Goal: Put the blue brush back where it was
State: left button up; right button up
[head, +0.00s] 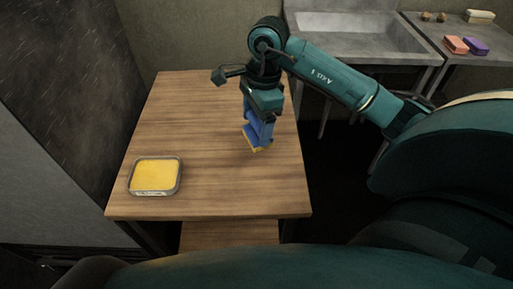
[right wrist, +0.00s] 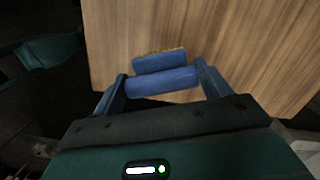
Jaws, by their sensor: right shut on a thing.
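The blue brush (head: 252,136) has a blue handle and yellowish bristles. My right gripper (head: 259,125) is shut on its handle over the right part of the wooden table, with the bristles pointing down. In the right wrist view the brush (right wrist: 162,65) lies across between the two blue fingers of my right gripper (right wrist: 162,82). I cannot tell whether the bristles touch the table. My left gripper is not in view.
A metal tray (head: 131,183) with a yellow filling stands at the left front of the wooden table (head: 215,195). A metal sink (head: 355,35) is behind right. An orange sponge (head: 456,45) and a purple one (head: 475,46) lie on the right counter. The table's middle is clear.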

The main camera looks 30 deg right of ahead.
aim_at(256, 142)
jog(key=shift+f, duration=3.35)
jog(key=shift+f, duration=0.1)
jog(key=o, duration=0.9)
jog(key=r, duration=0.4)
jog(key=d+r, duration=0.1)
jog(key=r, duration=0.7)
jog(key=shift+s+d+r, duration=0.1)
jog(key=shift+d, duration=0.1)
